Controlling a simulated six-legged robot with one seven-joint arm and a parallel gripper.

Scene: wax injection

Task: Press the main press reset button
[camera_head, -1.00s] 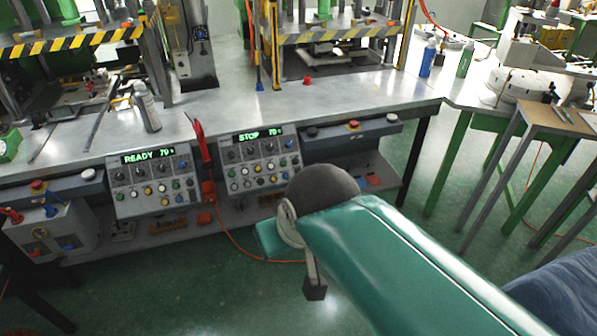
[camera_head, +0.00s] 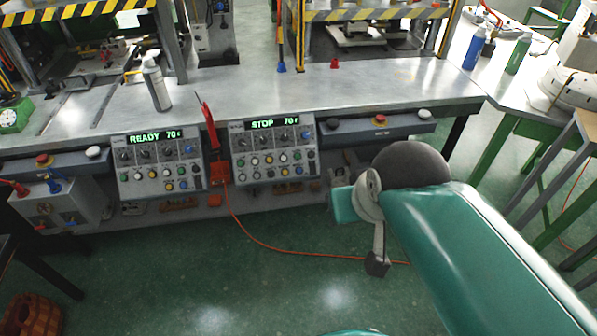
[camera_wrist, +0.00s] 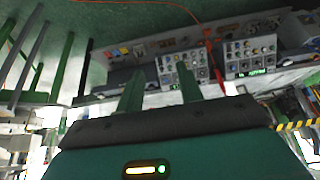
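Two grey control panels are mounted on the bench front. The left panel (camera_head: 158,165) reads READY 70 and the right panel (camera_head: 272,152) reads STOP 70. Each has rows of knobs and small coloured buttons; the labels are too small to read, so I cannot tell which is the reset button. My gripper (camera_wrist: 159,80) shows two green fingers, apart with nothing between them. The wrist view is upside down; there the STOP panel (camera_wrist: 190,67) lies beyond the fingers and the READY panel (camera_wrist: 250,55) to the right. In the head view my arm hides most of the hand.
Rails with a red button (camera_head: 380,120) and (camera_head: 43,160) flank the panels. A red-handled tool (camera_head: 210,125) stands between them. A spray bottle (camera_head: 156,82) is on the bench (camera_head: 330,95). An orange cable (camera_head: 262,240) crosses the open green floor.

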